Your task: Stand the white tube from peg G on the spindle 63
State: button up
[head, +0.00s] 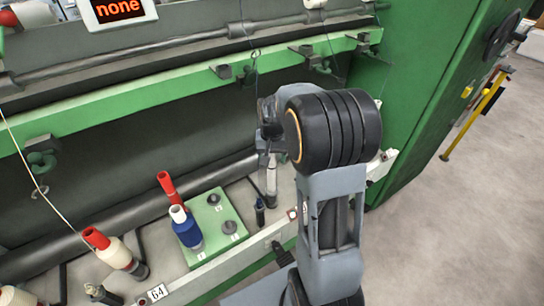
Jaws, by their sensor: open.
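My gripper (268,150) points down, left of the wrist joint, and is partly hidden by my own arm. It is open. A slim pale tube (271,176) stands upright directly below it, close to the fingers; I cannot tell whether they touch it. The tube's foot is at the spindle rail, and I cannot read a 63 label there. A green peg board (208,247) stands to the left. It carries a red tube (168,188), a blue-wound bobbin with a white top (185,226) and two bare dark pegs (229,227). The peg letters are too small to read.
A short dark spindle (260,211) stands left of the pale tube. The label 64 (157,293) is on the front rail, near a white bobbin with a red top (115,250). Green machine beams with hooks cross above. Open floor (450,220) lies to the right.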

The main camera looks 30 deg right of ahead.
notch_tip(320, 180, up, 14)
jog(key=p, duration=0.1)
dwell(0.5)
jog(key=shift+f, duration=0.1)
dwell(0.4)
